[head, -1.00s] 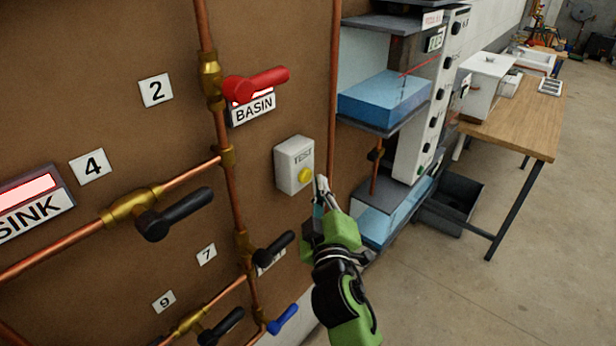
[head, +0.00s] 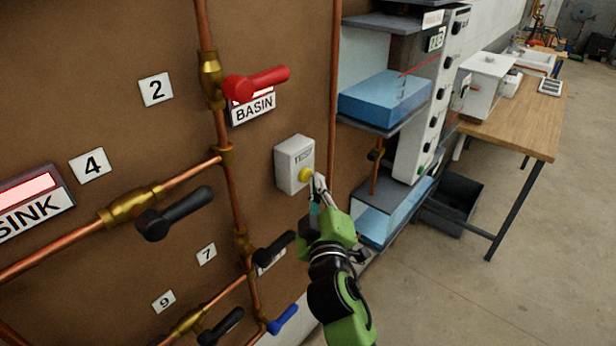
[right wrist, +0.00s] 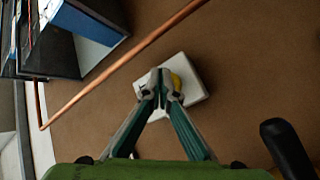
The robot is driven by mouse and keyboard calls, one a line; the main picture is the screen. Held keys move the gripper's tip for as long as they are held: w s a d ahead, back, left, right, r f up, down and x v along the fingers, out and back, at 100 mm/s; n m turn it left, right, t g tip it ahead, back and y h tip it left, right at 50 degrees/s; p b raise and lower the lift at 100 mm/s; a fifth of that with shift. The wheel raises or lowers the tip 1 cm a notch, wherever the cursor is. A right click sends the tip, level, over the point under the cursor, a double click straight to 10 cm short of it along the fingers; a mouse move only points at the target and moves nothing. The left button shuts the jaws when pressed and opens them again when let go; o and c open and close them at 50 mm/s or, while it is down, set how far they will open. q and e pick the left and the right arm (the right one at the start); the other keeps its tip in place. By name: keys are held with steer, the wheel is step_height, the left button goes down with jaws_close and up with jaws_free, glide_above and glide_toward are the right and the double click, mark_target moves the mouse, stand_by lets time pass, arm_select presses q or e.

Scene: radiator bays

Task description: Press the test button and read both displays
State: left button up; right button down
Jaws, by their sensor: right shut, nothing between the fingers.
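The white test box (head: 291,160) is on the brown board, with a yellow button (head: 305,174) on its face. My right gripper (head: 318,178) is shut and empty, its tips right beside the button; I cannot tell whether they touch it. In the right wrist view the closed tips (right wrist: 161,76) overlap the white box (right wrist: 192,92) and partly hide the yellow button (right wrist: 176,81). The SINK display (head: 28,191) at the left is lit pale red, with no readable figures. The BASIN display (head: 262,97) is lit too, mostly hidden by a red lever. My left gripper is out of view.
The red lever (head: 262,83) and a black lever (head: 175,215) stick out from the copper pipes on the board. A vertical copper pipe (head: 334,90) runs just right of the test box. Shelves with a blue block (head: 385,97) and a wooden table (head: 515,125) stand at the right.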

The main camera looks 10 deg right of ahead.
steer(key=shift+w+a, duration=0.25)
steer(key=shift+w, duration=0.1)
stand_by(0.8)
steer(key=shift+s, duration=0.1)
steer(key=shift+s+d, duration=0.55)
steer(key=shift+s, duration=0.05)
stand_by(0.3)
steer(key=s+d, duration=0.1)
steer(key=s, duration=0.1)
steer(key=s+d+p, duration=0.1)
steer(key=s+d, duration=0.1)
stand_by(0.4)
stand_by(0.5)
